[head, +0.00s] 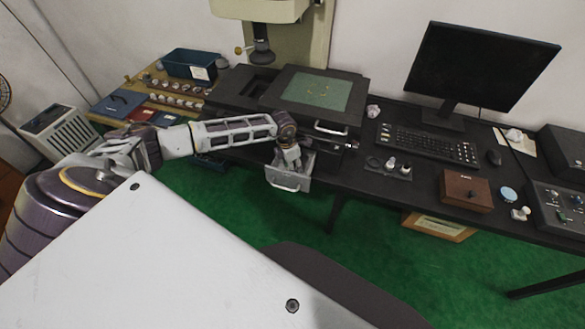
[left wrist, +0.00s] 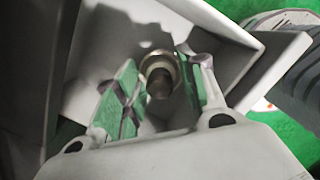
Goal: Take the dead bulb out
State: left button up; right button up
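My left gripper (head: 289,159) reaches down into an open grey drawer-like housing (head: 288,182) with a handle, below the projector's stage. In the left wrist view, the bulb (left wrist: 158,82), round with a metal collar and a dark centre, sits inside the pale housing (left wrist: 88,52). The fingers of my left gripper (left wrist: 158,68) stand apart on either side of the bulb. The right finger is very close to it; I cannot tell whether it touches. A gap shows at the left finger. In the head view the gripper hides the bulb. My right gripper is not in view.
The projector's glass stage (head: 316,92) is above the housing. Right on the dark bench are a small dark tray (head: 376,168) with small parts, a keyboard (head: 428,145), a monitor (head: 480,65) and a brown box (head: 466,190). The bench edge is close to my left gripper.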

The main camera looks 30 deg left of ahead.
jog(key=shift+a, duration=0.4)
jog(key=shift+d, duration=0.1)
pick_arm(q)
jog(key=c, duration=0.8)
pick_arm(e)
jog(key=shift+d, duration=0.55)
pick_arm(q)
jog(key=shift+r, duration=0.1)
